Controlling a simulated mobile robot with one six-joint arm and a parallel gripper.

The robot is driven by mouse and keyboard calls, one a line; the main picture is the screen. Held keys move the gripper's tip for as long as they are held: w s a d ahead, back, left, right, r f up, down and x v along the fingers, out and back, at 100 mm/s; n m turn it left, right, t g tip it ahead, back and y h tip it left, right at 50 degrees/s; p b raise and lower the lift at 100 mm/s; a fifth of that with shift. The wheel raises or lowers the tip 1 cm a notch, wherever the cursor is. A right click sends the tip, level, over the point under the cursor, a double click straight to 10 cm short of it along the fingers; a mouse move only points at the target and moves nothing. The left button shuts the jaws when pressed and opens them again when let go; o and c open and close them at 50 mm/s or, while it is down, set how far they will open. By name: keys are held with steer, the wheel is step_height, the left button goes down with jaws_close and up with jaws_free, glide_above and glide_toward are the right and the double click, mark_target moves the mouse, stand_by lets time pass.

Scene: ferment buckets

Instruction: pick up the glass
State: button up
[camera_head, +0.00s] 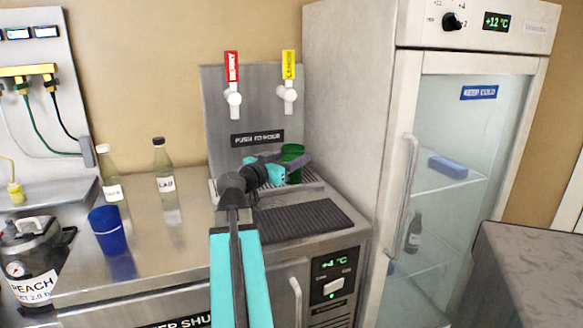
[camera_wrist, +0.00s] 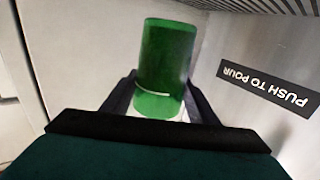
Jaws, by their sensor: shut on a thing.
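A green glass (camera_head: 292,158) stands at the back of the tap unit, under the yellow-handled tap. My gripper (camera_head: 285,167) reaches it from the front and is shut on it. In the wrist view the green glass (camera_wrist: 166,62) sits between the two dark fingers of my gripper (camera_wrist: 158,100), one on each side. Whether the glass's base touches the drip grate cannot be told. A blue glass (camera_head: 107,230) stands apart on the steel counter at the left.
Red (camera_head: 232,66) and yellow (camera_head: 288,64) tap handles rise above a steel panel. A tall glass-door fridge (camera_head: 405,180) stands close at the right. Two labelled bottles (camera_head: 164,168) and a pressure keg (camera_head: 32,255) are at the left. The front ribbed mat (camera_head: 300,218) is clear.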

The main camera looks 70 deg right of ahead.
steer(key=shift+s+a+f+b, duration=0.15)
steer(key=shift+a+b, duration=0.45)
steer(key=shift+b, duration=2.3)
steer(key=shift+s+a+r+b, duration=0.1)
steer(key=shift+a+r+b, duration=0.1)
steer(key=shift+b, duration=0.15)
steer(key=shift+s, duration=0.1)
